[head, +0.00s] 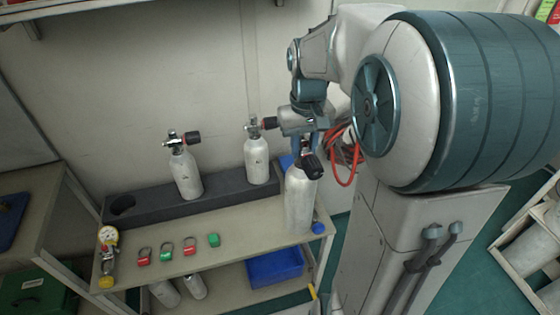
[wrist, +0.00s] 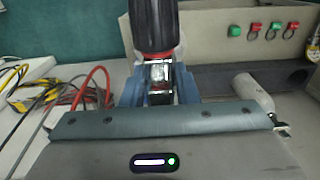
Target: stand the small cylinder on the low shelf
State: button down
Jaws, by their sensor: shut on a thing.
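My gripper (head: 304,135) is shut on the metal valve of a pale grey cylinder (head: 298,203) with a black knob. The cylinder hangs upright at the right end of the bench top; I cannot tell whether its base touches the bench. In the wrist view, the blue fingers (wrist: 158,90) close around the valve below the black knob (wrist: 154,25), which hides much of the cylinder body. The low shelf (head: 228,292) is under the bench top, with cylinders (head: 194,287) at its left and a blue bin (head: 275,267) at its right.
Two cylinders (head: 186,175) (head: 257,163) stand in a dark rack (head: 140,204) along the back wall. Red hoses (head: 345,165) are right of my gripper.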

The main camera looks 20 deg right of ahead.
jog(key=w+a+f+p, duration=0.2)
jog(key=w+a+f, duration=0.3)
jog(key=w+f, duration=0.5)
jog(key=shift+f, duration=0.2)
dwell(0.3)
jog(key=shift+f, duration=0.1)
jog(key=c, duration=1.1)
grip_release()
jog(key=shift+f, duration=0.1)
